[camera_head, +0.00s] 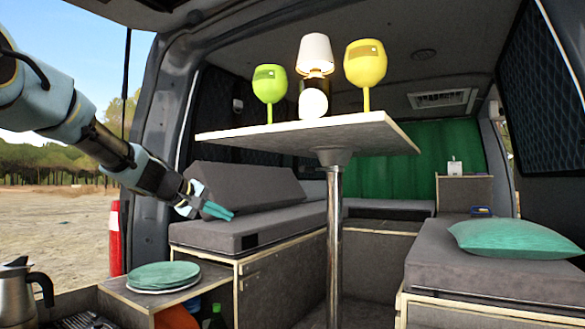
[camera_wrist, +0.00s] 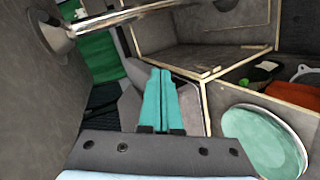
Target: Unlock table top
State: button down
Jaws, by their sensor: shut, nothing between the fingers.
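The table top (camera_head: 300,134) is a light wooden-edged board seen from slightly below in the head view. It rests on a single chrome leg (camera_head: 334,250) with a dark collar (camera_head: 334,157) under the board. In the wrist view the leg (camera_wrist: 130,15) runs across the top left, and the grey underside of the table (camera_wrist: 25,90) fills the left side. My gripper (camera_head: 232,214) is left of the leg and lower than the board, in front of the left bench. Its teal fingers (camera_wrist: 159,75) are together and empty, apart from the table and leg. No separate lock part can be made out.
Two stemmed glasses, green (camera_head: 269,85) and yellow (camera_head: 365,66), and a lamp (camera_head: 315,55) stand on the table top. Teal plates (camera_head: 163,275) and a metal pot (camera_head: 20,290) are at the lower left. Benches (camera_head: 255,235) flank the leg.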

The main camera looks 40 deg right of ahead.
jog(key=s+d+r+h, duration=0.1)
jog(key=d+r+h, duration=0.1)
jog(key=d+r, duration=0.2)
jog(key=s+d+r+g+h, duration=0.1)
jog(key=d+r, duration=0.3)
jog(key=r, duration=0.5)
jog(key=shift+s+d+r+h, duration=0.25)
jog(key=shift+r+h, duration=0.15)
jog(key=shift+h, duration=0.4)
jog(key=s+d+f+p, duration=0.1)
jog(key=s+d+p, duration=0.2)
jog(key=d+p, duration=0.3)
jog(key=d, duration=0.5)
jog(key=shift+s+f+p, duration=0.15)
jog(key=shift+s+p, duration=0.15)
jog(key=shift+p, duration=0.1)
jog(key=shift+s+f+b, duration=0.1)
jog(key=shift+b, duration=0.25)
